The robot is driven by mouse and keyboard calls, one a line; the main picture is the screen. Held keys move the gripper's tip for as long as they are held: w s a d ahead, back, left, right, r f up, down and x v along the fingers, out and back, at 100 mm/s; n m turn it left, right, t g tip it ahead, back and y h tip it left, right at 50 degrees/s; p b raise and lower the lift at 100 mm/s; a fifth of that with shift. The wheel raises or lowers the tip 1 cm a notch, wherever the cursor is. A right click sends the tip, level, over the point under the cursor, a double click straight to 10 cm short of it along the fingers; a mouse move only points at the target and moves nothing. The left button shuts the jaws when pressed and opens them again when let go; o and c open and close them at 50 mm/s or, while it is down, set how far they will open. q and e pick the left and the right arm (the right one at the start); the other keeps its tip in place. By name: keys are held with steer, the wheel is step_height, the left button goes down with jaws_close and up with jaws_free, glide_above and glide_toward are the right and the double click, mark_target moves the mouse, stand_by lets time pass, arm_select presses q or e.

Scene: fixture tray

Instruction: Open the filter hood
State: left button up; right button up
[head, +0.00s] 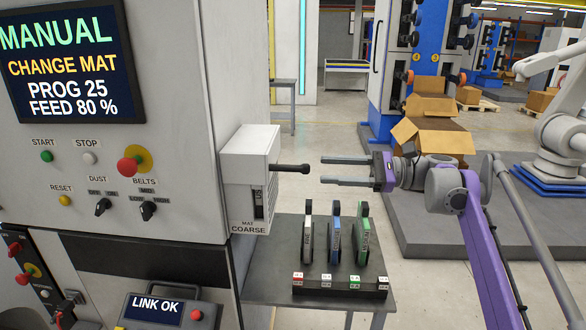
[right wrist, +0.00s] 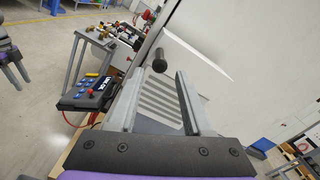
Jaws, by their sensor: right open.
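The filter hood (head: 248,160) is a pale box on the right side of the machine, marked MAT COARSE, and it looks closed. Its black handle (head: 292,168) sticks out to the right. My right gripper (head: 346,171) is open and empty, its fingers pointing left at the handle with a small gap before it. In the right wrist view, the handle's round end (right wrist: 159,62) shows between and just beyond the fingertips, above the hood's slotted face (right wrist: 158,103). A dark gripper, probably my left (right wrist: 14,70), is partly seen at the left edge of that view.
A grey table (head: 270,262) below holds a black rack (head: 340,287) with three upright plates, grey, blue and green. The machine's control panel (head: 70,170) is at left. Cardboard boxes (head: 435,135) and a white robot arm (head: 560,125) stand behind.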

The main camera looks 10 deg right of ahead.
mark_target(300, 168)
steer(key=a, duration=0.3)
steer(key=w+a, duration=0.1)
steer(key=a, duration=0.4)
steer(key=shift+w+a, duration=0.35)
jaws_close()
stand_by(1.0)
